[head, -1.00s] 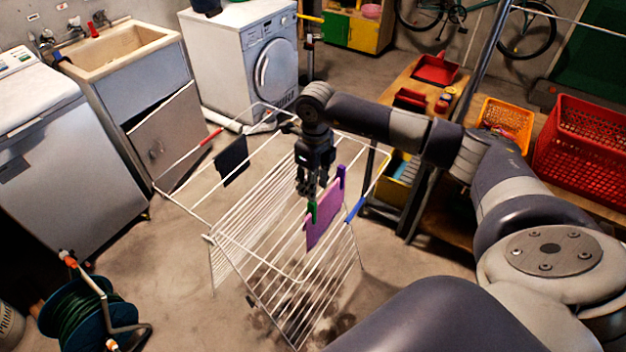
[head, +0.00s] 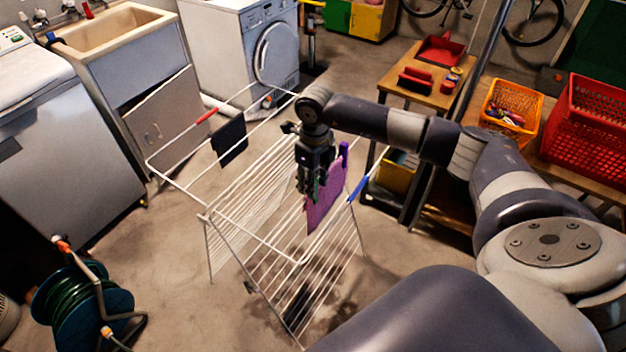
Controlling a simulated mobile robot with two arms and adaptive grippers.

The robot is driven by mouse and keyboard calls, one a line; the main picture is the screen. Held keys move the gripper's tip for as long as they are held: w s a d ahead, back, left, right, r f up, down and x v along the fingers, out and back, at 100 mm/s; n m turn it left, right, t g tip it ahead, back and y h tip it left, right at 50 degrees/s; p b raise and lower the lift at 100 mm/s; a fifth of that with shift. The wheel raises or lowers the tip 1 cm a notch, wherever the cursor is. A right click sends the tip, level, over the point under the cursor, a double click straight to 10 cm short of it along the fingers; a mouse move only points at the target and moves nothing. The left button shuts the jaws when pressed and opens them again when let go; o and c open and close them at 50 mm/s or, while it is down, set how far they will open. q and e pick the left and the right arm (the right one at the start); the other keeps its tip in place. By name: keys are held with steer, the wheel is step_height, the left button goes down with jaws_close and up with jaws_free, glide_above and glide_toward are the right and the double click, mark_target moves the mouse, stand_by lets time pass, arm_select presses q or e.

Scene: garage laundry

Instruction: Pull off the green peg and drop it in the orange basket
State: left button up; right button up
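The green peg (head: 317,188) sits on the top edge of a purple cloth (head: 325,203) that hangs on the white drying rack (head: 262,240). My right gripper (head: 309,192) points down at the peg, with its fingers at or right beside it and partly covering it. Whether the fingers are shut on the peg is too small to tell. A purple peg (head: 344,152) holds the cloth's other corner. The orange basket (head: 533,128) stands on a wooden bench to the right, with small coloured items inside. My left gripper is not in view.
A dark cloth (head: 230,141) hangs on the rack's left side. A large red crate (head: 590,130) stands beside the orange basket. A hose reel (head: 80,300) is on the floor at lower left.

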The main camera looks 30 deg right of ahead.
jaws_close()
steer(key=shift+r, duration=0.1)
steer(key=shift+r+p, duration=1.9)
steer(key=shift+r, duration=1.05)
